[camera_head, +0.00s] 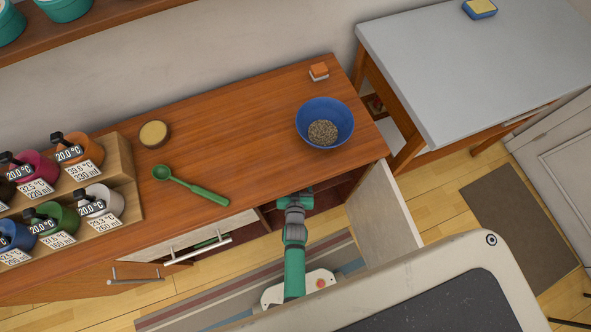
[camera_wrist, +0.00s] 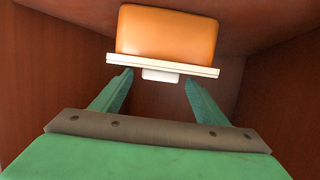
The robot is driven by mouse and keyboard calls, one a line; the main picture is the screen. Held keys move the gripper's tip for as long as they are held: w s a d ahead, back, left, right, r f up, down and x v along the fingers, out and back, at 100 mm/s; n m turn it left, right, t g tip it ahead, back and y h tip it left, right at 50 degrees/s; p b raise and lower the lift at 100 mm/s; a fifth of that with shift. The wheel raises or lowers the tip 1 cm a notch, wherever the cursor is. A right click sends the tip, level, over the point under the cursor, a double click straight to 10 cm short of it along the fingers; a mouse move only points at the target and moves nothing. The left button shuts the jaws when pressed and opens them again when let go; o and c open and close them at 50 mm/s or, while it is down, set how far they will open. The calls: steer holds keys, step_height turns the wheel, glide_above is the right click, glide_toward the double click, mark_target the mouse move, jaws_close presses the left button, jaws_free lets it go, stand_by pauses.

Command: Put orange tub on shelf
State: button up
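In the wrist view an orange tub (camera_wrist: 167,31) with a white lid (camera_wrist: 165,65) is inside a reddish-brown wooden cabinet compartment. The lid and its small tab face the gripper. My gripper (camera_wrist: 158,80) is open, its two green fingers apart and the tab between and just beyond their tips. I cannot tell whether the fingers touch the tub. In the head view my gripper (camera_head: 294,196) reaches into the open cabinet under the counter, with its fingertips hidden. The tub in the cabinet is hidden there. A wooden wall shelf (camera_head: 88,31) is at upper left.
An open cabinet door (camera_head: 383,213) stands right of my arm, and an open drawer (camera_head: 192,239) lies left.

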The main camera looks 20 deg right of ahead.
steer(key=v, duration=1)
steer(key=shift+s, duration=0.4)
steer(key=shift+a+r, duration=0.1)
jaws_close()
stand_by(0.6)
stand_by(0.9)
steer(key=s+a+r+n+y, duration=0.1)
steer(key=s+a+r, duration=0.2)
steer(key=r, duration=0.6)
steer(key=s+a+r+n+t+y, duration=0.1)
steer(key=s+a+r+y, duration=0.1)
steer(key=s+r, duration=0.5)
steer(key=s+a+r+n+y, duration=0.2)
steer(key=s+a+r, duration=0.3)
steer(key=r, duration=0.7)
steer(key=shift+s+t, duration=0.3)
steer(key=shift+t, duration=0.1)
